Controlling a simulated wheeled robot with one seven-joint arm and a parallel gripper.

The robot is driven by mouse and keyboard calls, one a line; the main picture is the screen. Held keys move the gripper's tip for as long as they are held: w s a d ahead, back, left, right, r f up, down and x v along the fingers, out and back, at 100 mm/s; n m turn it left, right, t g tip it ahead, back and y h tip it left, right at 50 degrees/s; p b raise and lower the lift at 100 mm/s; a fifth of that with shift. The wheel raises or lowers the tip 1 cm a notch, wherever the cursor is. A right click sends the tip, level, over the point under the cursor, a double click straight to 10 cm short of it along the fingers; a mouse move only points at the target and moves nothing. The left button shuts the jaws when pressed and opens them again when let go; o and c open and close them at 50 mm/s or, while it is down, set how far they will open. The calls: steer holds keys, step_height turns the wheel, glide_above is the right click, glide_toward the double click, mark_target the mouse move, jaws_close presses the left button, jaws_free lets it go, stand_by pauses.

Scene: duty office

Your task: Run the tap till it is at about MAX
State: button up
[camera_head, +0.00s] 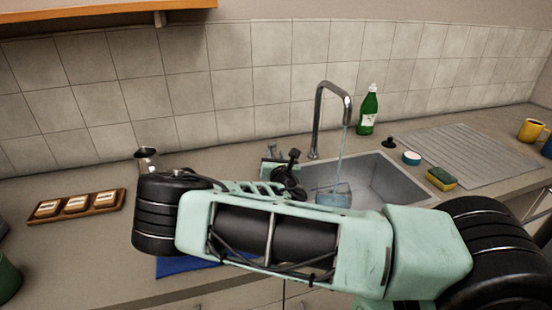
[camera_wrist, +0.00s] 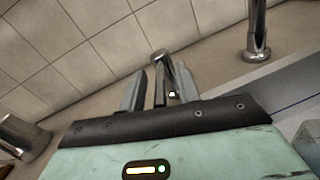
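The chrome tap (camera_head: 330,105) arches over the sink, and a stream of water (camera_head: 341,160) runs from its spout. The stream falls into a clear vessel (camera_head: 334,198) in the basin, partly hidden behind my arm. Its water level and any MAX mark cannot be read. My gripper (camera_head: 283,168) is at the tap's control, left of the spout. In the wrist view the chrome lever (camera_wrist: 161,62) stands at the fingertips, with a finger on either side. Whether they press on it is unclear. The tap's base (camera_wrist: 257,52) also shows there, at upper right.
My arm crosses in front of the sink (camera_head: 395,175). A green bottle (camera_head: 368,110), a sponge (camera_head: 441,179) and a drainer (camera_head: 465,150) are to the right. A metal jug (camera_head: 146,158) and a wooden tray (camera_head: 103,205) are at left. A blue cloth (camera_head: 180,265) lies in front.

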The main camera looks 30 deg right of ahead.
steer(key=b+v, duration=0.2)
steer(key=v, duration=1.4)
steer(key=shift+a+r+b, duration=0.1)
steer(key=shift+b, duration=0.25)
steer(key=shift+s+a, duration=0.15)
steer(key=shift+s, duration=0.5)
steer(key=shift+f, duration=0.25)
steer(key=shift+r, duration=0.1)
steer(key=shift+w, duration=0.55)
steer(key=p+x, duration=0.4)
steer(key=x, duration=1.2)
steer(key=shift+w+d+p, duration=0.15)
steer(key=shift+d+p, duration=0.1)
steer(key=shift+p, duration=0.05)
